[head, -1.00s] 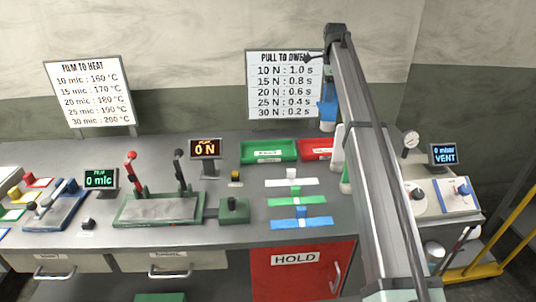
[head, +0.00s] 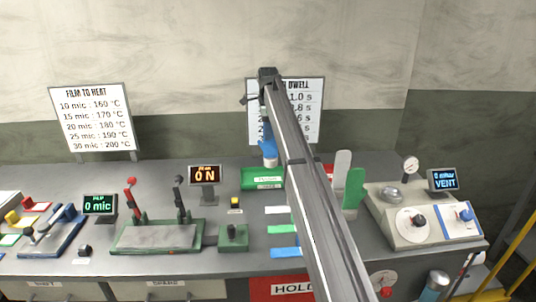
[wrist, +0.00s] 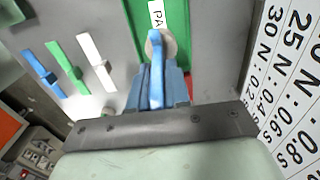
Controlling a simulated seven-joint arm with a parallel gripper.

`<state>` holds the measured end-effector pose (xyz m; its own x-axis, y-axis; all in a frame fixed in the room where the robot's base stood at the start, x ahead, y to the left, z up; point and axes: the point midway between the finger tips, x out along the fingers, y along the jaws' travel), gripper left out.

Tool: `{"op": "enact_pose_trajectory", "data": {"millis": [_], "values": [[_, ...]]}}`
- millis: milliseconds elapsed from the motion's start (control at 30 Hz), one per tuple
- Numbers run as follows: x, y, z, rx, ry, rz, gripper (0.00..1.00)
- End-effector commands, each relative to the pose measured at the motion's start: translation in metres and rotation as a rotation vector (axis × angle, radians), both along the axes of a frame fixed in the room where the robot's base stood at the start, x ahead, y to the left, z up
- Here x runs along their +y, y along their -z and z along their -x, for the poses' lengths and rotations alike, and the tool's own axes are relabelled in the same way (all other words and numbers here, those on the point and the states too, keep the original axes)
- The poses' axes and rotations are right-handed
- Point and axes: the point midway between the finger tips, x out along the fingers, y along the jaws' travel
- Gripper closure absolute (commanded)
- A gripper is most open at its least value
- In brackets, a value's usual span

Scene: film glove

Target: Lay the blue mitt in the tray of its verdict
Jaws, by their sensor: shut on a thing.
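My gripper (head: 267,142) is shut on the blue mitt (head: 269,153), which hangs below it with a pale end downward. In the head view they are over the back edge of the green tray (head: 262,186). In the wrist view the blue mitt (wrist: 156,70) is between the fingers, over the green tray (wrist: 205,45), whose white label reads "PA" before being covered. The red tray (head: 328,170) is mostly hidden behind my arm.
A white mitt shape (head: 342,163) and a green one (head: 353,188) stand upright right of my arm. White, green and blue strips (head: 284,253) lie in front of the green tray. A gauge unit (head: 420,215) stands at right, a wall chart (head: 308,110) behind.

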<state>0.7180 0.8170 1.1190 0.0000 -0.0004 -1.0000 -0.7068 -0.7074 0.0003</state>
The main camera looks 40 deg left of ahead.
Motion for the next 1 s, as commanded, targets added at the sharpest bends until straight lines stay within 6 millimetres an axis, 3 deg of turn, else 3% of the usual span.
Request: {"op": "enact_pose_trajectory", "data": {"millis": [100,567,1000], "values": [[-0.001,0.019,0.001,0.000,0.000,0.000,1.00],[-0.001,0.064,0.000,0.000,0.000,0.000,1.00],[-0.001,0.069,0.000,0.000,0.000,0.000,1.00]]}}
